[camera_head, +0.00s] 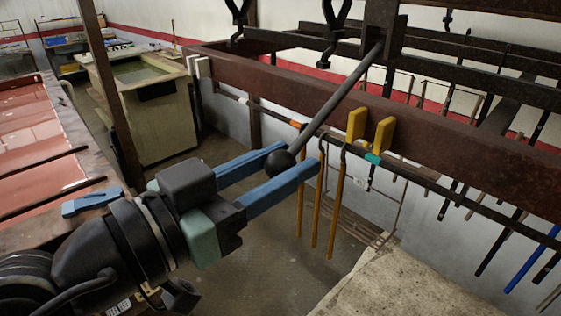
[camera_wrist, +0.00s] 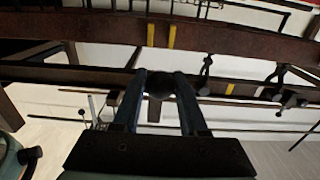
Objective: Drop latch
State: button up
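The latch is a grey lever (camera_head: 335,98) with a black ball knob (camera_head: 280,163) at its end. It slopes from a dark bracket (camera_head: 379,28) on the rack down towards my gripper. My gripper (camera_head: 302,157) has its two blue fingers on either side of the knob, and they look to touch it. The wrist view also shows the knob (camera_wrist: 160,84) between the fingertips. Two yellow blocks (camera_head: 357,124) (camera_head: 383,135) stand side by side on the rusty beam (camera_head: 290,95), with a gap between them. The lever is apart from these blocks, to their left.
Rods hang from a rail (camera_head: 450,191) under the beam. Dark hooks (camera_head: 333,35) hang above it. A bench with reddish panels (camera_head: 35,150) is at the left, with a beige tank (camera_head: 150,115) behind it. A pale slab (camera_head: 400,285) lies at lower right.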

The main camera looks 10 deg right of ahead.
jog(key=shift+c, duration=1.2)
